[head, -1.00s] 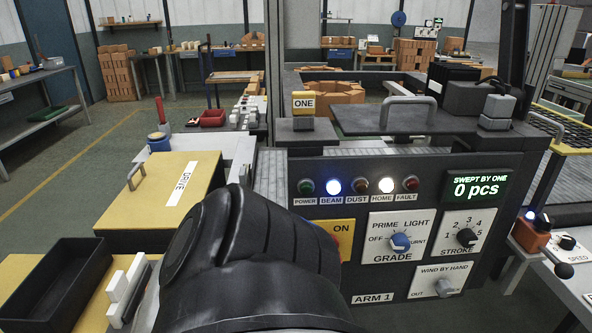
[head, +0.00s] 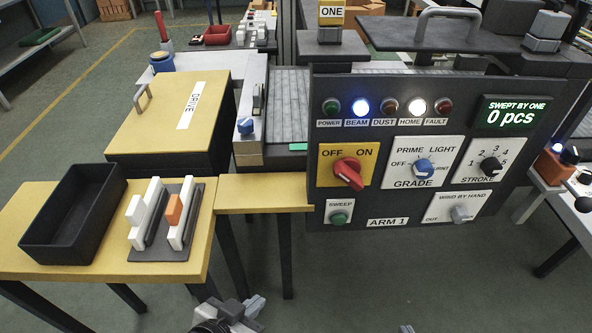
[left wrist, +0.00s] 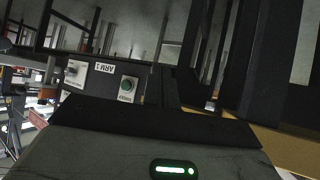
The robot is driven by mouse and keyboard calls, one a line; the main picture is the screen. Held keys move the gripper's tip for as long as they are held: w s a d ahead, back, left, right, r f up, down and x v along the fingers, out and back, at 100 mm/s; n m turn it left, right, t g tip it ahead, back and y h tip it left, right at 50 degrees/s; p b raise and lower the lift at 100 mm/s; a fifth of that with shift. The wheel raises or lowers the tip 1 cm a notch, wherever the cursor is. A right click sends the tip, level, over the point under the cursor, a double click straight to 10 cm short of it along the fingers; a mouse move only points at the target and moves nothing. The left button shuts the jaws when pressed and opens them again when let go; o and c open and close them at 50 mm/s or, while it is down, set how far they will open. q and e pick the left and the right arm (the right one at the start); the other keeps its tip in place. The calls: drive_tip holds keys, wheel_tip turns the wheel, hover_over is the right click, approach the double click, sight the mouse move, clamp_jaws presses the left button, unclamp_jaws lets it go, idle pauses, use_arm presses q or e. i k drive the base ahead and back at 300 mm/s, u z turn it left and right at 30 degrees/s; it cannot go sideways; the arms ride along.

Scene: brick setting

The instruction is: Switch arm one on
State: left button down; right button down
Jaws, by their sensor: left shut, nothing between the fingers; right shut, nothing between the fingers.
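The arm 1 panel (head: 400,205) is a dark upright face labelled "ARM 1". Its red rotary switch (head: 348,174) sits on a yellow OFF/ON plate, its bar slanting from upper left to lower right. The POWER lamp (head: 331,106) looks dark green and unlit. My left gripper (head: 250,306) is shut and empty at the bottom edge, below and left of the panel, apart from it. Only a sliver of my right gripper (head: 407,328) shows at the bottom edge. The left wrist view shows the panel's ARM 1 label (left wrist: 104,68) and green SWEEP button (left wrist: 128,85).
A yellow table (head: 190,265) at left holds a black tray (head: 70,250) and a dark rack (head: 160,254) with white and orange pieces. The green SWEEP button (head: 339,218) is below the switch. BEAM and HOME lamps are lit. Floor before the panel is clear.

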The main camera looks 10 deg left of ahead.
sight(347, 169)
drive_tip(key=k, duration=0.5)
drive_tip(key=z, duration=2.4)
drive_tip(key=i, duration=1.85)
drive_tip(key=u, duration=3.6)
drive_tip(key=i, duration=0.5)
